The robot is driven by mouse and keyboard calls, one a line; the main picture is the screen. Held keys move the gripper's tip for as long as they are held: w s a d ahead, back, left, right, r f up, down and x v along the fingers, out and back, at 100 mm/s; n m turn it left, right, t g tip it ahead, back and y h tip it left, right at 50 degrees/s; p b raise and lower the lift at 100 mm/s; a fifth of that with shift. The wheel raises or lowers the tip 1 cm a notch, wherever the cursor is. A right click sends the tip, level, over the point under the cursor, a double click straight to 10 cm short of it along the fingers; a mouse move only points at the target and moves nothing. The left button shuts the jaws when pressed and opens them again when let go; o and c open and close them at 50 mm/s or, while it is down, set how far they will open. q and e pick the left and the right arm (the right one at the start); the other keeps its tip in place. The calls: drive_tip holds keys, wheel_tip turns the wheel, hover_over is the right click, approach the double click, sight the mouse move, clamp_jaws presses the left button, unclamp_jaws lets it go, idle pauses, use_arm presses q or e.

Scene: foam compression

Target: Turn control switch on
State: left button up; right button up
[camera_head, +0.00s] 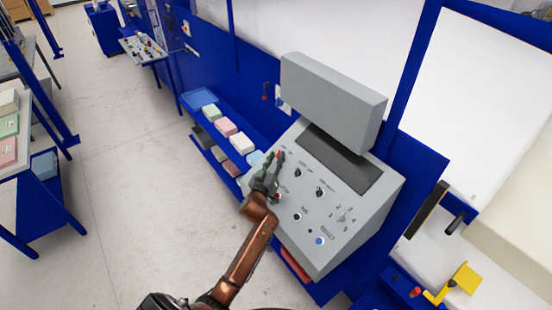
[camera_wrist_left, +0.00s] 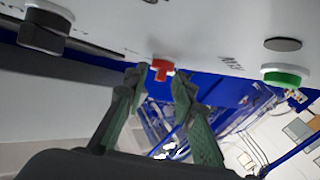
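The grey control panel (camera_head: 335,215) has several knobs and buttons on its sloped face. My left gripper (camera_head: 273,160) is at the panel's upper left edge, over its controls. In the left wrist view, the left gripper (camera_wrist_left: 158,84) has its two fingers apart. A red switch (camera_wrist_left: 161,69) with a cross-like shape shows in the gap between the fingertips, close to them; I cannot tell whether they touch it. A black knob (camera_wrist_left: 45,28) is to its left and a green button (camera_wrist_left: 285,78) to its right. My right gripper is not in view.
A grey box-shaped screen housing (camera_head: 333,102) rises behind the panel. A blue rack (camera_head: 205,97) with several coloured foam blocks stands left of the panel. A yellow part (camera_head: 462,280) is at the lower right. Open floor (camera_head: 130,200) lies to the left.

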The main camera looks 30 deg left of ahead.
use_arm(q)
clamp_jaws()
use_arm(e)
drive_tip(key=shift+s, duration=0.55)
